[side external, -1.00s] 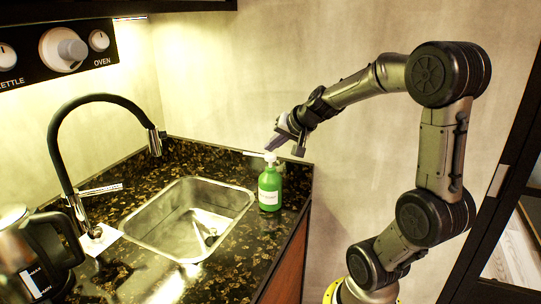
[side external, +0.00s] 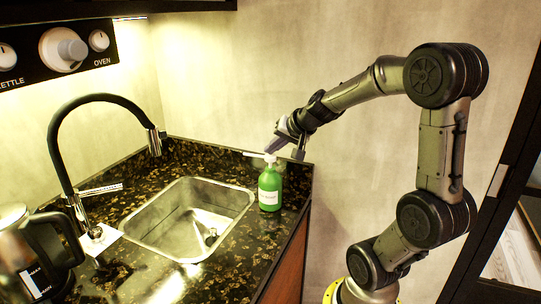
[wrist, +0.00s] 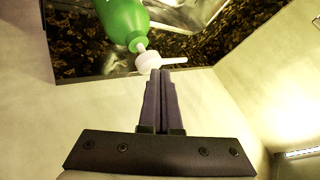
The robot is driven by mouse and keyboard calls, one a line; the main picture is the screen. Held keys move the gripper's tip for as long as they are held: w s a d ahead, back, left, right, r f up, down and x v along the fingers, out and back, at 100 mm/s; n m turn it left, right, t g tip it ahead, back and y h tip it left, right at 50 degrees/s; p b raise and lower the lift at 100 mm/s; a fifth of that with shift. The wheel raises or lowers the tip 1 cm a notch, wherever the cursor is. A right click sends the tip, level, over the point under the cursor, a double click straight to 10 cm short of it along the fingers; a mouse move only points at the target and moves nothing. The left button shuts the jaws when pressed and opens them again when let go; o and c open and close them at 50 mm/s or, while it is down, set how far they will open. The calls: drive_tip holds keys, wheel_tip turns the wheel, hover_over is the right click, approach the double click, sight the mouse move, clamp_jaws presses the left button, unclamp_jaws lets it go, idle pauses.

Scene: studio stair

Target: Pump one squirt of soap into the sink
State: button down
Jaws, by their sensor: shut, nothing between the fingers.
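A green soap bottle (side external: 270,190) with a white label and a white pump head (side external: 269,158) stands upright on the dark counter, right of the steel sink (side external: 150,217). My gripper (side external: 271,149) is shut and empty, pointing down at the pump head from above right. In the wrist view the closed fingertips (wrist: 160,73) lie at the white pump head (wrist: 150,62), with the green bottle (wrist: 122,20) beyond. I cannot tell whether the tips touch it. The white nozzle reaches left toward the sink in the side view.
A black tap (side external: 62,150) arches over the sink from the left. A kettle (side external: 38,252) stands at the front left. The counter (side external: 235,255) ends at its right edge close to the bottle. A plain wall is behind.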

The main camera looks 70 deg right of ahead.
drive_tip(key=shift+f, duration=0.75)
idle(0.6)
drive_tip(key=shift+r, duration=1.4)
drive_tip(key=shift+r, duration=2.55)
drive_tip(key=shift+a, duration=0.1)
